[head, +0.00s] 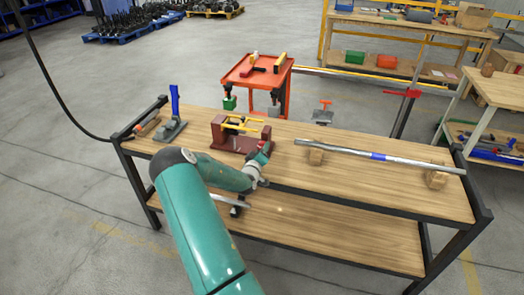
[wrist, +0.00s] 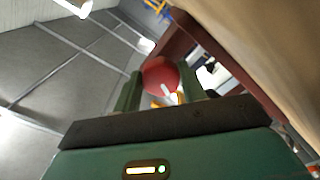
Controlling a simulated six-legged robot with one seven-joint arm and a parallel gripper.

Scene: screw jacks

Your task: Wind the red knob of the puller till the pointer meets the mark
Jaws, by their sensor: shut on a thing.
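The puller (head: 228,141) is a dark red frame with yellow parts on the workbench, left of its middle. Its dark red frame also shows in the wrist view (wrist: 173,48). The red knob (wrist: 160,75) is round, with a pale streak on its lower part. My gripper (wrist: 160,88) is shut on the knob, one green finger on each side. In the head view my gripper (head: 262,154) is at the right end of the puller, and the knob is mostly hidden there. The pointer and the mark cannot be made out in either view.
On the workbench (head: 375,192), a grey tool with a blue handle (head: 174,115) stands left of the puller. A long metal bar (head: 350,152) lies on wooden blocks to the right. A red trolley (head: 243,75) stands behind. The bench's front right is clear.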

